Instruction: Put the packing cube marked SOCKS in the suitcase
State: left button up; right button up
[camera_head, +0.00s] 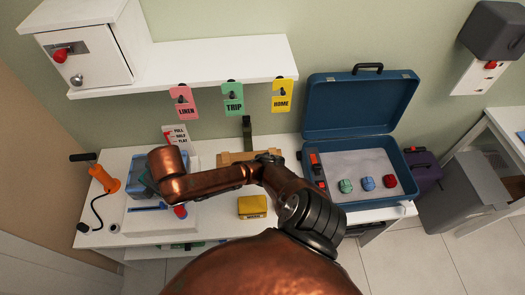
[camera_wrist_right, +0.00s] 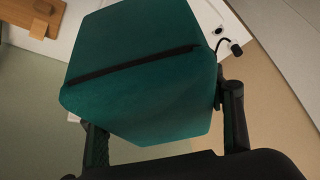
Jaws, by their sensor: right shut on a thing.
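My right gripper (camera_wrist_right: 165,130) is shut on a teal packing cube (camera_wrist_right: 145,75). The cube has a dark zip line across the face I see, and no marking on it is readable. In the head view my copper right arm reaches left over the white table, and its gripper is mostly hidden behind the wrist; a bit of teal (camera_head: 140,178) shows there. A yellow packing cube (camera_head: 252,205) lies on the table with a label too small to read. The blue suitcase (camera_head: 360,106) stands open at the right. My left gripper is not in view.
Red, green and yellow tags (camera_head: 233,96) reading LINEN, TRIP and HOME hang under the white shelf (camera_head: 190,68). An orange tool (camera_head: 104,178) with a black cord stands at the table's left. Several small coloured items (camera_head: 367,184) lie in the suitcase. A wooden piece (camera_head: 232,157) sits behind my arm.

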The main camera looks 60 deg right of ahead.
aim_at(355, 164)
jog(key=u, duration=1.8)
jog(key=k, duration=1.95)
jog(key=z, duration=1.65)
